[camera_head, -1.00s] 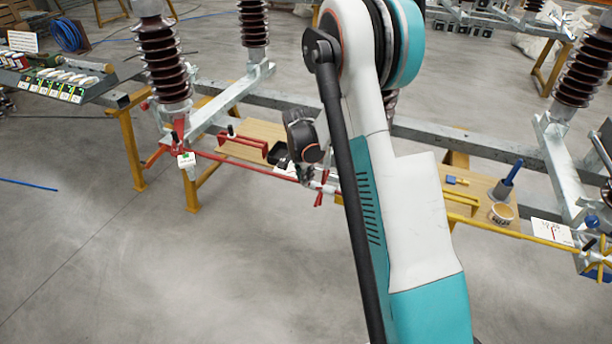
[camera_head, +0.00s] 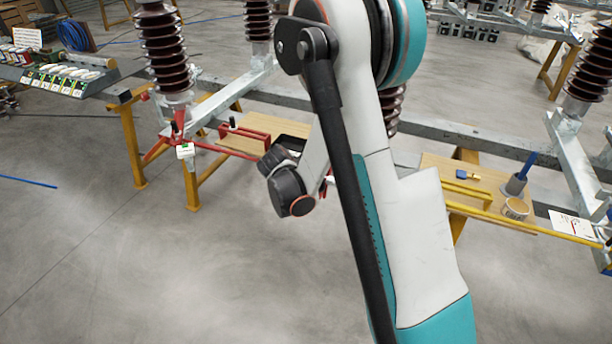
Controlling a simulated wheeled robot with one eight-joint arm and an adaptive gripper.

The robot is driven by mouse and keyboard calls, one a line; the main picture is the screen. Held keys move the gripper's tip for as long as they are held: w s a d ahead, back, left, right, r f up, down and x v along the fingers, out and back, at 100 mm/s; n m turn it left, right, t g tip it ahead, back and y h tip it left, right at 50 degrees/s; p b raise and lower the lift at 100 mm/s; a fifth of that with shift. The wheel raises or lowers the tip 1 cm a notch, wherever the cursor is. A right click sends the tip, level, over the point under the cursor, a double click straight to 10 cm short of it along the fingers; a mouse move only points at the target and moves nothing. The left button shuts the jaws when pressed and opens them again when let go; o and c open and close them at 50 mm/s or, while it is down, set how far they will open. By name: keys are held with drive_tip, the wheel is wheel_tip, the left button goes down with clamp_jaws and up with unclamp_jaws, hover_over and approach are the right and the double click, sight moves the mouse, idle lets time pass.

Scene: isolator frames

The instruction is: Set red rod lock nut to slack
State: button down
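The red rod (camera_head: 226,151) runs from the foot of the left insulator toward the right and passes behind my wrist. A small red piece (camera_head: 329,181) shows just right of my wrist; I cannot tell whether it is the lock nut. My dark, rounded wrist (camera_head: 291,190) is in front of the middle of the rod. My gripper's fingers are hidden behind my wrist and arm, so I cannot see what they touch. The lock nut's setting cannot be read.
A red bracket (camera_head: 246,138) stands on the left wooden board. The right board holds a blue-and-yellow piece (camera_head: 467,175), a grey holder with a blue handle (camera_head: 517,182) and a tub (camera_head: 516,209). A yellow rod (camera_head: 525,228) runs along the right. The floor in front is clear.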

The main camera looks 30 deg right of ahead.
idle(0.3)
drive_tip(key=c, duration=1.7)
unclamp_jaws()
drive_tip(key=shift+o, duration=0.2)
drive_tip(key=v, duration=1.2)
